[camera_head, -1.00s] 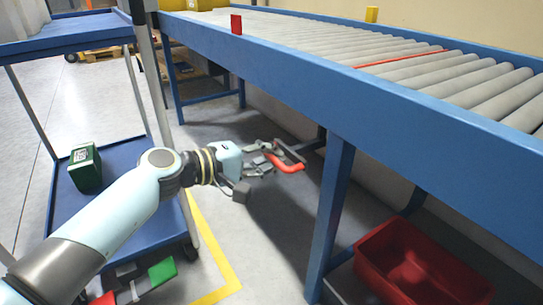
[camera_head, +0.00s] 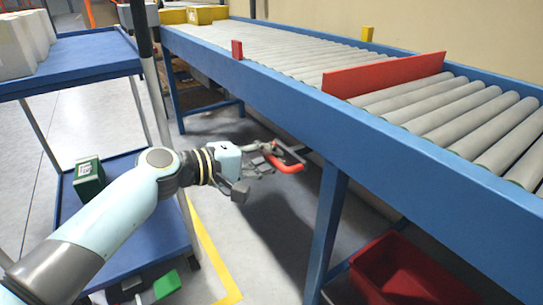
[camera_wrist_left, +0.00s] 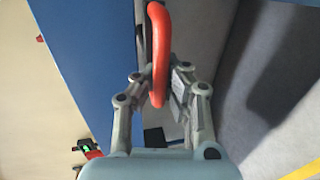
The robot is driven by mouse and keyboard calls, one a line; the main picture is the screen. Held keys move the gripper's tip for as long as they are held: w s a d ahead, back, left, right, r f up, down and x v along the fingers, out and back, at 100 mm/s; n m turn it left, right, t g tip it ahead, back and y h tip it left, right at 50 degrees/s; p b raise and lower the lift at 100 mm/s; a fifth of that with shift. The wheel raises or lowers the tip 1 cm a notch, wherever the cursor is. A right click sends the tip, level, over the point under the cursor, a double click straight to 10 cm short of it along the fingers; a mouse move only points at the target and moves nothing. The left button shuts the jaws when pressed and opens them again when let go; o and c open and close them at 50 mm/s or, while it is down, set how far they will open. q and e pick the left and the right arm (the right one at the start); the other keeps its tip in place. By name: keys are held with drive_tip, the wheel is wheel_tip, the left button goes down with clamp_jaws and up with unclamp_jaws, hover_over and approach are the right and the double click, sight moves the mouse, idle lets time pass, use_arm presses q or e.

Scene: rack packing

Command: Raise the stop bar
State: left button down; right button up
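The stop bar (camera_head: 385,74) is a red plate standing upright across the conveyor rollers in the head view, well above their surface. A red lever handle (camera_head: 286,165) sticks out from the near side of the conveyor, below its blue side rail. My left gripper (camera_head: 266,161) is at this handle. In the left wrist view the red handle (camera_wrist_left: 160,50) lies between the two fingers of my left gripper (camera_wrist_left: 160,82), which are closed around it. My right gripper does not show.
The blue conveyor frame (camera_head: 330,125) runs along the right, with a leg near my left gripper. A red bin (camera_head: 365,262) stands below it. A blue cart (camera_head: 75,54) with white boxes and a green box (camera_head: 88,180) is at left. Yellow bins (camera_head: 205,14) sit at the conveyor's far end.

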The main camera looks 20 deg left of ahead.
use_arm(q)
drive_tip(key=c, duration=2)
unclamp_jaws()
drive_tip(key=shift+r, duration=0.1)
drive_tip(key=o, duration=0.5)
drive_tip(key=shift+s+a+r, duration=0.15)
drive_tip(key=shift+s, duration=0.05)
drive_tip(key=shift+o, duration=0.8)
drive_tip(key=shift+w, duration=0.1)
drive_tip(key=v, duration=1.2)
